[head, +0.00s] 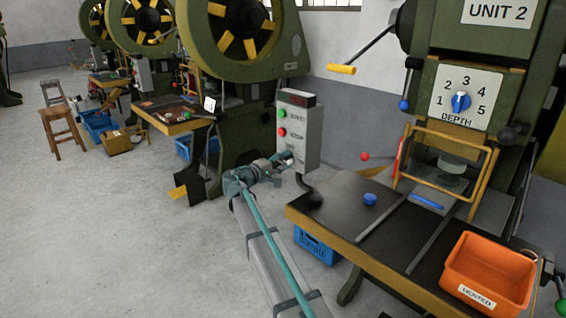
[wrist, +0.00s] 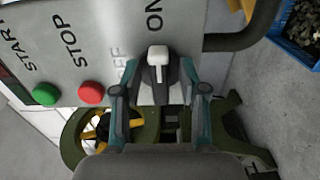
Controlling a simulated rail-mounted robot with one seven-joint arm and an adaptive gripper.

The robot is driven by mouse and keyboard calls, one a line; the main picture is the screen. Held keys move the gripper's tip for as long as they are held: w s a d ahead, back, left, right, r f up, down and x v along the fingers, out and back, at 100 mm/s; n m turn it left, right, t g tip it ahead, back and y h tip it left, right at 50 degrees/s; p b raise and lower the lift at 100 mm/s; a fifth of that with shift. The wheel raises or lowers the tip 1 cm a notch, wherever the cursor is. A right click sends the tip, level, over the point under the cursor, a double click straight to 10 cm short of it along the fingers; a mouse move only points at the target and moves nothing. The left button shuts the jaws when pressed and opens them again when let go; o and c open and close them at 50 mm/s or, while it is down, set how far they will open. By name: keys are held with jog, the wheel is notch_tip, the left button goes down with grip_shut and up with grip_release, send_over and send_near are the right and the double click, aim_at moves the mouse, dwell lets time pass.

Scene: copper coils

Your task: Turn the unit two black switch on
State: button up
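The unit 2 control box (head: 301,128) is a grey panel with a green and a red button, left of the press. In the wrist view, the switch (wrist: 158,62) has a pale cap and a dark lower part. ON is printed above it and OFF, partly covered, to its left. Which label the lever is set to, I cannot tell. My gripper (head: 284,161) is at the lower part of the box. In the wrist view its fingers (wrist: 160,76) are apart, one on each side of the switch, with gaps visible. The switch is too small to make out in the head view.
The green start (wrist: 46,94) and red stop (wrist: 91,93) buttons lie close to my left-hand finger. The unit 2 press has a depth dial (head: 461,102). Its table (head: 335,205) carries an orange bin (head: 489,272). A blue crate (head: 317,246) stands below. Open floor lies left.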

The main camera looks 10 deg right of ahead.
jog(key=v, duration=1.2)
dwell(0.3)
